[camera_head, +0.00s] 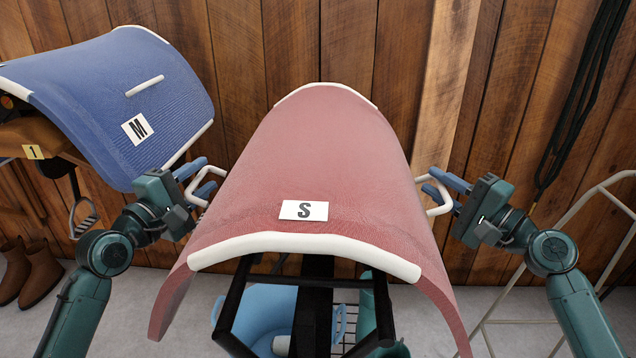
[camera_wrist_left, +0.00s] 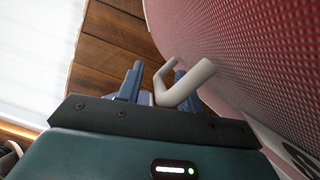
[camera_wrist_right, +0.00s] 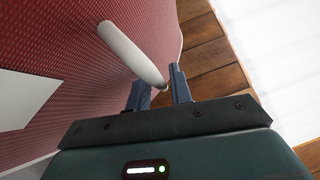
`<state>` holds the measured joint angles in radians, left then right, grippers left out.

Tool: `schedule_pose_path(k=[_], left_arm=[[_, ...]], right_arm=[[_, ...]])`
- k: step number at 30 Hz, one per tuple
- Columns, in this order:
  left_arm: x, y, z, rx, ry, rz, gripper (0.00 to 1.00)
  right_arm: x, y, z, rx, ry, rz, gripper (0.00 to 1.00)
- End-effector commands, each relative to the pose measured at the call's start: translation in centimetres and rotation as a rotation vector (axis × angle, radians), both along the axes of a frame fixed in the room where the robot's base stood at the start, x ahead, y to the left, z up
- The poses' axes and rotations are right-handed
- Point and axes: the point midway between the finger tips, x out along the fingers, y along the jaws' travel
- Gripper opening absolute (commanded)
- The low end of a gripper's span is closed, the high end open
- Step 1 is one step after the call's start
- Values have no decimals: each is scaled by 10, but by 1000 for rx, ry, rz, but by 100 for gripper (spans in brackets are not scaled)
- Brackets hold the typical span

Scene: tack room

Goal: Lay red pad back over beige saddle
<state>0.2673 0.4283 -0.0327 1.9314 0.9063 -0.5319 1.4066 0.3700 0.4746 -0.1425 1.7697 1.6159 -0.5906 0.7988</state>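The red pad (camera_head: 330,165), with white edging and an S label, is draped in an arch over a black stand (camera_head: 300,285). No beige saddle shows; whatever lies under the pad is hidden. A white handle sticks out on each side of the pad. My left gripper (camera_head: 196,182) is open at the left handle (camera_wrist_left: 190,85), whose bar passes between its parted fingers (camera_wrist_left: 153,82). My right gripper (camera_head: 440,188) is open at the right handle (camera_wrist_right: 130,50), whose bar reaches between its fingers (camera_wrist_right: 158,92). A gap shows beside each bar.
A blue pad (camera_head: 95,85) labelled M lies at the left over a brown saddle (camera_head: 35,135) tagged 1. Brown boots (camera_head: 40,272) stand on the floor. A blue bucket (camera_head: 262,305) sits under the stand. A pale metal frame (camera_head: 545,245) stands at the right. A wooden wall closes the back.

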Motion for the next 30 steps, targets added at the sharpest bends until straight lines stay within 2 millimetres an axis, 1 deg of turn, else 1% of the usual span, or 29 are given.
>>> schedule_pose_path(k=[6, 14, 19, 30], left_arm=[[0, 0, 0, 0, 0, 0, 35], [0, 0, 0, 0, 0, 0, 14], [0, 0, 0, 0, 0, 0, 0], [0, 0, 0, 0, 0, 0, 0]], right_arm=[[0, 0, 0, 0, 0, 0, 21], [0, 0, 0, 0, 0, 0, 0], [0, 0, 0, 0, 0, 0, 0], [0, 0, 0, 0, 0, 0, 0]])
